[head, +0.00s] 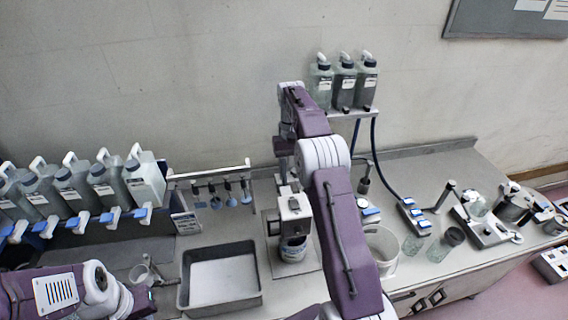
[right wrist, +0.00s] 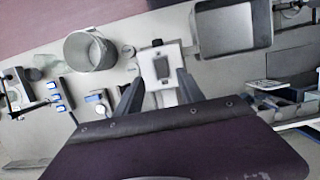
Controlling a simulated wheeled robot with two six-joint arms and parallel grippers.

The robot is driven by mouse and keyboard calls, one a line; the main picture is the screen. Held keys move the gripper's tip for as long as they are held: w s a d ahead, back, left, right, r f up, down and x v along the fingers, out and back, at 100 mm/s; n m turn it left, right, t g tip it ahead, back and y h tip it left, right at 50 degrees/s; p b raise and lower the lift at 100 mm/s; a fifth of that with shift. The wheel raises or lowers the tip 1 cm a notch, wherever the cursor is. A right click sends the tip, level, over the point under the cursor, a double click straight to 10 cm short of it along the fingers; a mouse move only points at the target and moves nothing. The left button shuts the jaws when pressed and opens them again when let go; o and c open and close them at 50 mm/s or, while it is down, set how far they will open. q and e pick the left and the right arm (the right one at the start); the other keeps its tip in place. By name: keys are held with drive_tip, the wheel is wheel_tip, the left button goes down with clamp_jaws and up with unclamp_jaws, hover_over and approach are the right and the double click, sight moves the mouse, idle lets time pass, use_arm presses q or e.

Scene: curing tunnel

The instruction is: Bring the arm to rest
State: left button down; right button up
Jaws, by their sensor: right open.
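My right arm reaches from the bottom of the head view, up and over the bench, and bends down at its far end. My right gripper (head: 284,178) points down there, partly hidden by the arm.
A grey tray (head: 254,298) stands left of the device, and a bucket (head: 390,266) right of it. Several jugs (head: 66,184) line the left side; several bottles (head: 345,82) stand on a wall shelf behind the arm. Glass jars (head: 412,245) and metal equipment occupy the right bench.

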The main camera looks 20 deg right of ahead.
drive_tip(key=s+a+f+n+t+b, duration=0.1)
drive_tip(key=s+a+f+n+b, duration=0.1)
drive_tip(key=s+a+f+b, duration=0.85)
drive_tip(key=s+f+t+b, duration=0.1)
drive_tip(key=s+f+b, duration=0.2)
drive_tip(key=f, duration=0.4)
drive_tip(key=s+a+f+t+b, duration=0.1)
drive_tip(key=s+f+t+b, duration=0.1)
drive_tip(key=s+f+b, duration=0.2)
wheel_tip(320, 180, down, 3)
drive_tip(key=shift+s+f+n, duration=0.2)
drive_tip(key=shift+s+n, duration=0.1)
drive_tip(key=shift+s, duration=0.95)
